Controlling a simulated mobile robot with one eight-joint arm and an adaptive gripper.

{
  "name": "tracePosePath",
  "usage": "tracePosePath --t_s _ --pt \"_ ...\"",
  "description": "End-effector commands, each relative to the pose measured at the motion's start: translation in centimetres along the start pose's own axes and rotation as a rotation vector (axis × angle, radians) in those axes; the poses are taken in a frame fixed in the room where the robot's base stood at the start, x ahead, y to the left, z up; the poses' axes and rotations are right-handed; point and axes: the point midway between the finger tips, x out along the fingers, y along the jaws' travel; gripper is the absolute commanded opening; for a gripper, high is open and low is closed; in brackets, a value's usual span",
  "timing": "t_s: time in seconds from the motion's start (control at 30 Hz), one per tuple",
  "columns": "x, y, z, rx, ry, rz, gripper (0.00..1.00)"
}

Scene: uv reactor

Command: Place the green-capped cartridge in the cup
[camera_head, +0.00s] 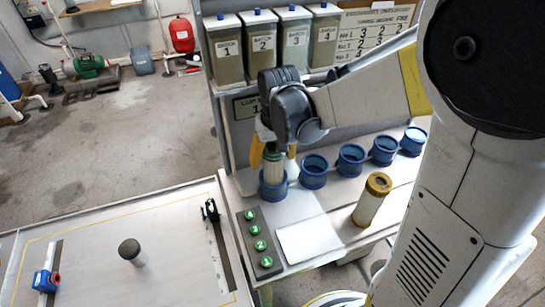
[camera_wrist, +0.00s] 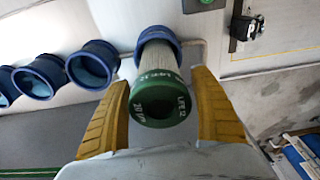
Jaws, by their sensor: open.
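The green-capped cartridge (camera_head: 274,170) stands upright in the leftmost blue cup (camera_head: 273,190) of a row on the bench. My gripper (camera_head: 273,156) is above that cup, with its yellow fingers around the upper part of the cartridge. In the wrist view the green cap (camera_wrist: 163,103) lies between the fingers of my gripper (camera_wrist: 163,80), with a visible gap on each side. The gripper is open. The cartridge's lower end is hidden inside the cup rim (camera_wrist: 157,37).
Several more blue cups (camera_head: 313,171) run to the right, looking empty. A brown-capped cartridge (camera_head: 372,201) stands in front of them. A green-button panel (camera_head: 260,244) lies at the bench's left edge. A dark-capped cylinder (camera_head: 132,252) stands on the left table. Labelled bins (camera_head: 262,44) stand behind.

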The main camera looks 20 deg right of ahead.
Motion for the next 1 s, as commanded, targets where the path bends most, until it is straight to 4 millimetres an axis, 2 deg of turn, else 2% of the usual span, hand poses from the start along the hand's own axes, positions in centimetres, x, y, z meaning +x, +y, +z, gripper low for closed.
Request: tracePosePath --t_s 0.17,0.5,0.73,0.87,1.0 --pt "-2.7 0.0 -0.1 0.000 0.000 0.000 0.74" --pt "-10.1 0.0 0.0 0.000 0.000 0.000 0.74" --pt "-12.4 0.0 0.2 0.000 0.007 0.000 0.74" --pt "-13.7 0.0 1.7 0.000 0.057 0.000 0.74" --pt "-15.5 0.0 4.7 0.000 0.168 0.000 0.74"
